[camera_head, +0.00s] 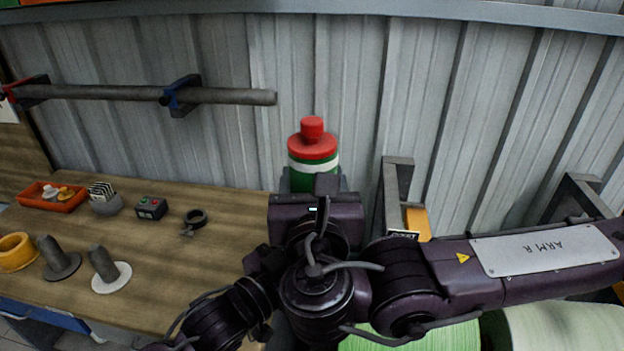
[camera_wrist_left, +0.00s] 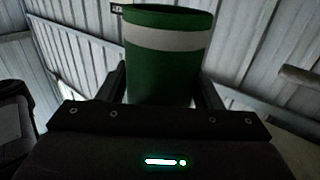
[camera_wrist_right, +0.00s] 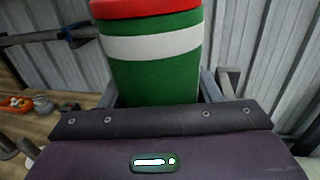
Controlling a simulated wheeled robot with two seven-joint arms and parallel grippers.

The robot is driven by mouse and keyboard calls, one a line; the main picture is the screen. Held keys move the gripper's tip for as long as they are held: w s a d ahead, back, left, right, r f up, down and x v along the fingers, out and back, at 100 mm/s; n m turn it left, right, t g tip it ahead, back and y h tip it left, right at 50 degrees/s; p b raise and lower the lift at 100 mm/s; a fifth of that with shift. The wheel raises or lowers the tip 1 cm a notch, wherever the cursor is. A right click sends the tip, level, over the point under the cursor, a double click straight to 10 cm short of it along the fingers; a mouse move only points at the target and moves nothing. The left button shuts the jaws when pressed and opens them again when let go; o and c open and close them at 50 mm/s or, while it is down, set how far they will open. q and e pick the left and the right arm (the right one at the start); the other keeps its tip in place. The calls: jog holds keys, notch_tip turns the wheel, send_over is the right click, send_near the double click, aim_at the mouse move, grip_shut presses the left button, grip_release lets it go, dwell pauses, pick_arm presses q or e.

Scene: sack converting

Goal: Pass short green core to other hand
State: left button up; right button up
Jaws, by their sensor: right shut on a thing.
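The short green core (camera_head: 312,172) stands upright in the middle of the head view, with a white band and a red, knobbed top. My right gripper (camera_wrist_right: 155,85) is shut on it. In the right wrist view the core (camera_wrist_right: 155,72) fills the space between the fingers, with the red top at the upper edge. In the left wrist view the core (camera_wrist_left: 165,65) also lies between the fingers of my left gripper (camera_wrist_left: 162,85). Whether those fingers press on it is unclear. In the head view the two wrists overlap below the core, and the core's lower part is hidden.
A wooden bench (camera_head: 225,255) at left carries an orange tray (camera_head: 52,197), a button box (camera_head: 151,207), a black ring (camera_head: 195,217), a yellow ring (camera_head: 15,252) and grey pegs on bases. A grey bar (camera_head: 230,96) hangs along the corrugated wall. Metal brackets (camera_head: 396,185) stand at right.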

pick_arm(q)
jog(key=o, duration=0.5)
jog(key=v, duration=0.7)
jog(key=s+a+f+n+g+y, duration=0.1)
jog(key=s+a+f+g+y, duration=0.1)
jog(key=f, duration=1.4)
jog(key=s+a+f+n+g+y, duration=0.2)
jog(key=s+a+f+y, duration=0.1)
jog(key=f, duration=1.2)
jog(key=s+a+f+n+g+y, duration=0.1)
jog(key=s+a+f+g+y, duration=0.1)
jog(key=f, duration=1.4)
jog(key=s+a+f+g+y, duration=0.1)
jog(key=s+a+f+g, duration=0.1)
jog(key=s+f, duration=0.4)
jog(key=s+a+f+n+g+y, duration=0.1)
jog(key=s+a+f+g+y, duration=0.1)
jog(key=s+f, duration=0.5)
jog(key=s+a+f+g+y, duration=0.1)
jog(key=s+a+f+g, duration=0.2)
jog(key=s+f, duration=0.4)
jog(key=shift+s+a+f, duration=0.1)
jog(key=shift+s+a, duration=0.15)
jog(key=shift+s, duration=0.5)
jog(key=shift+s+a+f, duration=0.1)
jog(key=shift+s+a, duration=0.15)
jog(key=shift+s, duration=0.5)
jog(key=shift+s+a+f, duration=0.1)
jog(key=shift+s+a, duration=0.15)
jog(key=shift+s, duration=0.5)
